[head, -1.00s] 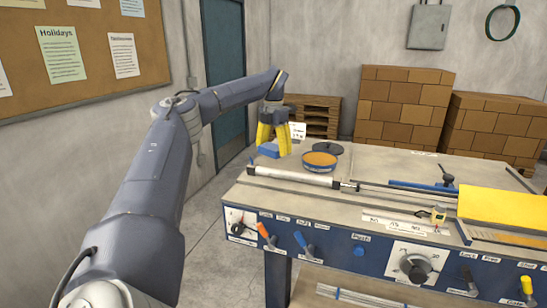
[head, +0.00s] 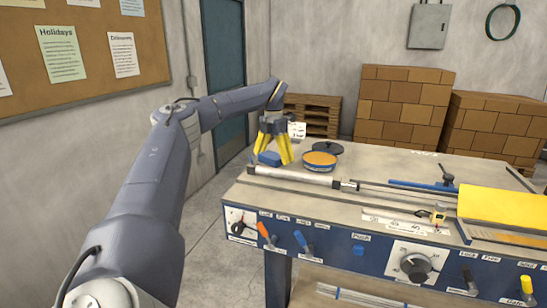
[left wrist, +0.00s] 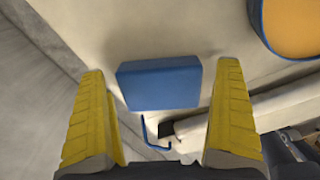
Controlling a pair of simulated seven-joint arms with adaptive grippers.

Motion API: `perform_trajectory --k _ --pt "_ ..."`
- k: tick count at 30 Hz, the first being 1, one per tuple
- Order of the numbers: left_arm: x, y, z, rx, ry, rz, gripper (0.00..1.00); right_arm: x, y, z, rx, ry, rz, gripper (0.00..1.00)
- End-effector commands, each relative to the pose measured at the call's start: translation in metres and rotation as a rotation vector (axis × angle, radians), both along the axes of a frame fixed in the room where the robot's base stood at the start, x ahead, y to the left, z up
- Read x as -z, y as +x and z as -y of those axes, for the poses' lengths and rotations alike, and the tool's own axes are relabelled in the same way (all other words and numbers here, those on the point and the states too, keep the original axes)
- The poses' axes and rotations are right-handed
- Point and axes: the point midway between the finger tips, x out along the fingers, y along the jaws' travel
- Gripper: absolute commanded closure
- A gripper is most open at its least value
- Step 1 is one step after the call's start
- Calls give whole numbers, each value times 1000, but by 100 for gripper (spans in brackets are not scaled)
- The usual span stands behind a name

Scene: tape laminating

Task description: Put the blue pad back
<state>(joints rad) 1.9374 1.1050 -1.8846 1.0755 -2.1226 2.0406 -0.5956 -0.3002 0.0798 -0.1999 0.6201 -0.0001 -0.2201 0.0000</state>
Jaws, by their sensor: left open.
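The blue pad (head: 269,158) is at the left back corner of the laminating table (head: 400,165). My left gripper (head: 277,158) is right over it, its yellow fingers pointing down. In the left wrist view the blue pad (left wrist: 160,83) shows between the two spread fingers (left wrist: 165,80), with clear gaps on both sides. The fingers are open and do not appear to touch it. My right gripper is not in view.
An orange disc with a blue rim (head: 320,160) and a dark round lid (head: 324,147) are close to the right of the gripper. A white roller (head: 297,176) runs along the front. A small white sign (head: 297,130) stands behind. The table's left edge is near.

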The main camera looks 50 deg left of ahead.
Motion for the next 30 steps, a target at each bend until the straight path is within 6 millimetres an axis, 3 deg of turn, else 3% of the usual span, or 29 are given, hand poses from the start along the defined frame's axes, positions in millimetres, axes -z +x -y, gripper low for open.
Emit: perform_trajectory --k 8,21,30 --pt "-10 1 0 0 0 2 0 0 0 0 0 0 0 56" --pt "-84 1 0 -1 1 3 0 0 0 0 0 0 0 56" --pt "-116 0 1 0 1 1 0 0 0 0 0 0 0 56"
